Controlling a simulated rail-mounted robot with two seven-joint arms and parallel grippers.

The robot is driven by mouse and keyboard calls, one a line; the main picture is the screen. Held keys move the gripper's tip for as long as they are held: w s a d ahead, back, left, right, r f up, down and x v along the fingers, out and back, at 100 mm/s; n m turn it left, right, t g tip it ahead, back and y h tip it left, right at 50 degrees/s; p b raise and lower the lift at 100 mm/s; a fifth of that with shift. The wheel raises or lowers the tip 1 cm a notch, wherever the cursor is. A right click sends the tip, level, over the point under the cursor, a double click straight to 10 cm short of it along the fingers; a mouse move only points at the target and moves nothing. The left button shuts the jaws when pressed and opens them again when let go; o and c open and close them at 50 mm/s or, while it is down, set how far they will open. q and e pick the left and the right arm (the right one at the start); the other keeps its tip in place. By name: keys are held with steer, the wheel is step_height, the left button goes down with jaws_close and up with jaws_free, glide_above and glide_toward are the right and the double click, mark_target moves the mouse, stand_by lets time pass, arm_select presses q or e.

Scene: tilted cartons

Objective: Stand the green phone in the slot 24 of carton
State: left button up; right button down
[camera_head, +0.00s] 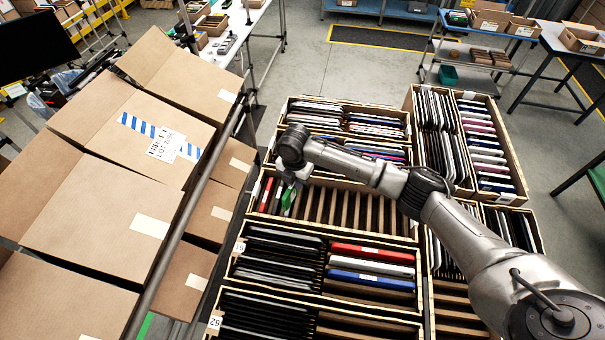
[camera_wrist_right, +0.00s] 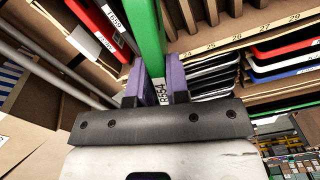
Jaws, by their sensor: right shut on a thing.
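The green phone (camera_head: 288,199) is upright, edge-on, at the left part of the slotted carton (camera_head: 335,182). My right gripper (camera_head: 291,182) is shut on it from above. In the right wrist view the green phone (camera_wrist_right: 147,32) stands between the purple finger pads of my right gripper (camera_wrist_right: 160,88). Its lower end reaches down by the dividers; how deep it sits in the slot is hidden. My left gripper is not in view.
Slots to the right are empty. Filled cartons (camera_head: 275,255) surround this one. Large cardboard boxes (camera_head: 110,190) and a rail stand at left.

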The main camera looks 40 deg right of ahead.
steer(key=shift+s+d+f+n+b, duration=0.1)
steer(key=shift+d+f+n+b, duration=0.4)
steer(key=shift+f+b, duration=1.2)
steer(key=shift+s+d+f+n+b, duration=0.2)
steer(key=shift+f+n+b, duration=0.55)
steer(key=shift+f, duration=1.75)
steer(key=shift+w+d+f+n+b, duration=0.1)
steer(key=shift+d+f+n+b, duration=0.3)
steer(key=shift+f+b, duration=1.4)
steer(key=shift+f+p, duration=0.3)
steer(key=shift+f, duration=0.15)
steer(key=shift+f, duration=0.3)
steer(key=c, duration=1)
jaws_free()
